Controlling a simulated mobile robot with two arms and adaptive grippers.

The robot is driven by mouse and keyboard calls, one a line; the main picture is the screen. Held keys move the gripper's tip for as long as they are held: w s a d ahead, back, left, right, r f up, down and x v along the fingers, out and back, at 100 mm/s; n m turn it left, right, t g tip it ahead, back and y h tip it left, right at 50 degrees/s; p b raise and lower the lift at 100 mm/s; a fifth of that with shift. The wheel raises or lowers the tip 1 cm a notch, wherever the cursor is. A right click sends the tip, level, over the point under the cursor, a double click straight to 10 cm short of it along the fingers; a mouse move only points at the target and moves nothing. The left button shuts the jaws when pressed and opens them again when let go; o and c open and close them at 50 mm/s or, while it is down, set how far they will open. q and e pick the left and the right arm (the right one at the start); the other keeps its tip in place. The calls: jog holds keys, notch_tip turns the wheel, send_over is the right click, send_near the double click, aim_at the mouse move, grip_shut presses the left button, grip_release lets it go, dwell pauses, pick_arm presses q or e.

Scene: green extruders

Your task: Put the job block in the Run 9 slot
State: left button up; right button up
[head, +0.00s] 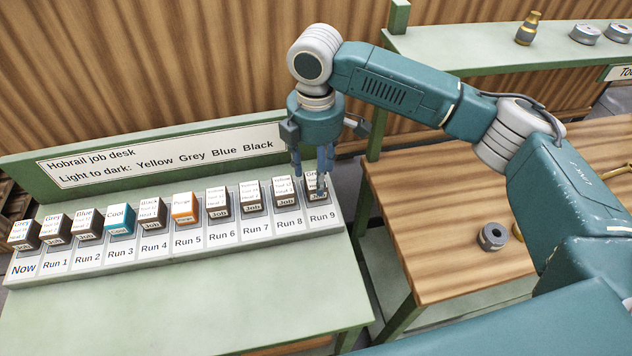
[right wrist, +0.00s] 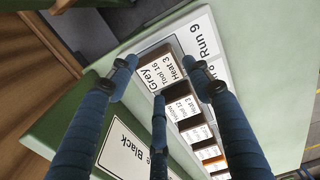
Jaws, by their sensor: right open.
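A dark block with a white top reading Grey, Tool 16, Heat 3 (right wrist: 157,70) stands in the Run 9 slot, at the right end of the rack (head: 270,236). In the head view this job block (head: 317,196) is partly hidden by fingers and lines up with its neighbours. My right gripper (head: 310,176) points down over it. Its blue fingers are open and spread around the block in the right wrist view (right wrist: 161,78); I cannot tell whether any finger touches it. My left gripper is not in view.
Several blocks fill the slots from Now to Run 8, including a teal Cool block (head: 119,219) and an orange Purge block (head: 184,208). A sign (head: 160,158) stands behind the rack. A wooden table (head: 440,210) with metal parts is at right. The green desk front (head: 190,310) is bare.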

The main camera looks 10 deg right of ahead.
notch_tip(320, 180, up, 8)
jog(key=b, duration=0.1)
jog(key=shift+r, duration=0.1)
dwell(0.4)
